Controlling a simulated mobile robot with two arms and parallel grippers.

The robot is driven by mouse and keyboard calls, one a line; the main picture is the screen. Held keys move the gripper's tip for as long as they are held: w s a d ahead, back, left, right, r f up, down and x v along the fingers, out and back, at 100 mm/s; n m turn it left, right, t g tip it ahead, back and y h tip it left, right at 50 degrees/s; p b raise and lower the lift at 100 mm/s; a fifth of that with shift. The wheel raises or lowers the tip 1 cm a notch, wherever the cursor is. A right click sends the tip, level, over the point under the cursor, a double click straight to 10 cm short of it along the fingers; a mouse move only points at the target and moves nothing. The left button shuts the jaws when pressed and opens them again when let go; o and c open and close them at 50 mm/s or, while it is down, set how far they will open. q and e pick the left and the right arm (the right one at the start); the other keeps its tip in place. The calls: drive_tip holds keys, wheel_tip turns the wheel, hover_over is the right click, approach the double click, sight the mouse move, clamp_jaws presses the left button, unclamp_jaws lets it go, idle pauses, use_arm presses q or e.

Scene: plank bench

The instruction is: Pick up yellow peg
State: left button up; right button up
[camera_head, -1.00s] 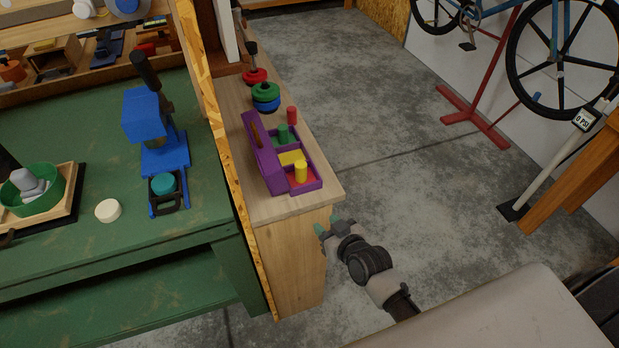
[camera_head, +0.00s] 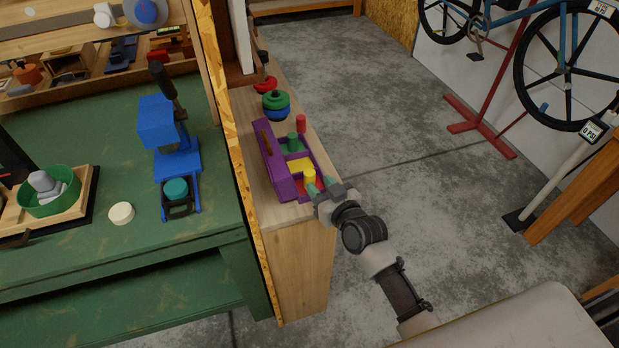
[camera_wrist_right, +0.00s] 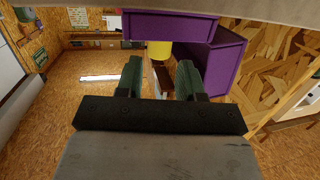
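The yellow peg (camera_head: 309,177) stands upright in the near compartment of the purple tray (camera_head: 283,187), on its red part. My right gripper (camera_head: 318,188) is at the tray's near right corner, with its green fingertips close to the peg. In the right wrist view the gripper (camera_wrist_right: 158,80) is open, with a clear gap between its fingers. The yellow peg (camera_wrist_right: 159,50) shows beyond that gap, partly cut off by the purple tray (camera_wrist_right: 225,55). I cannot tell whether the fingers touch anything. My left gripper is not in view.
A green peg (camera_head: 293,140) and a red peg (camera_head: 301,122) stand farther back. Stacked green and blue rings (camera_head: 276,104) are behind the tray on the wooden bench (camera_head: 290,212). An upright board (camera_head: 235,150) borders the bench at left. Open floor lies to the right.

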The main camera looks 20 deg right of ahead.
sight(313, 179)
drive_tip(key=x, duration=0.5)
drive_tip(key=shift+f, duration=0.25)
drive_tip(key=shift+c, duration=0.5)
drive_tip(key=c, duration=0.5)
